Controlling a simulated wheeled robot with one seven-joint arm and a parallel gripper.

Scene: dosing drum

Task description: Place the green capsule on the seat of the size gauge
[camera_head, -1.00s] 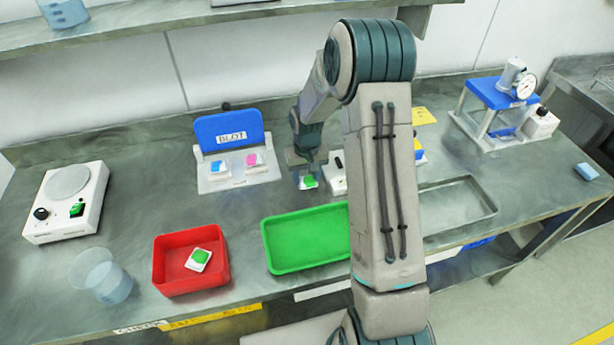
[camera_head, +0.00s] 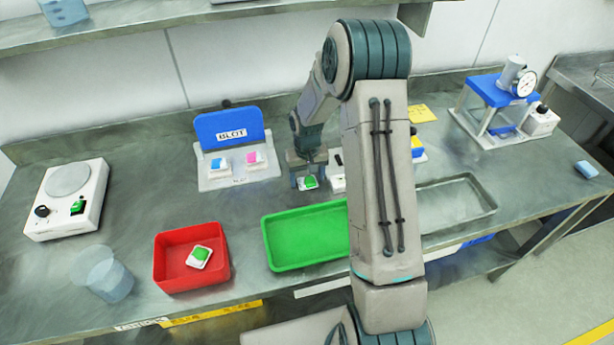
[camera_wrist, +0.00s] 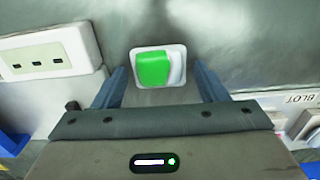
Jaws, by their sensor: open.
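A green and white capsule (camera_head: 309,183) lies on the bench behind the green tray. In the wrist view the capsule (camera_wrist: 153,67) shows between and just beyond the fingertips. My gripper (camera_head: 307,180) is open over it, with one finger on each side and a gap to each in the wrist view. A second green piece on a white base (camera_head: 200,257) lies in the red bin. The dial device with a blue top (camera_head: 503,90), apparently the size gauge, stands at the far right. Its seat is too small to make out clearly.
The red bin (camera_head: 161,272) and green tray (camera_head: 268,246) stand at the front. The BLOT stand (camera_head: 230,130) with blue and pink pieces is left of my gripper. A white slotted block (camera_wrist: 50,50) is close by. A metal tray (camera_head: 480,188) lies at right.

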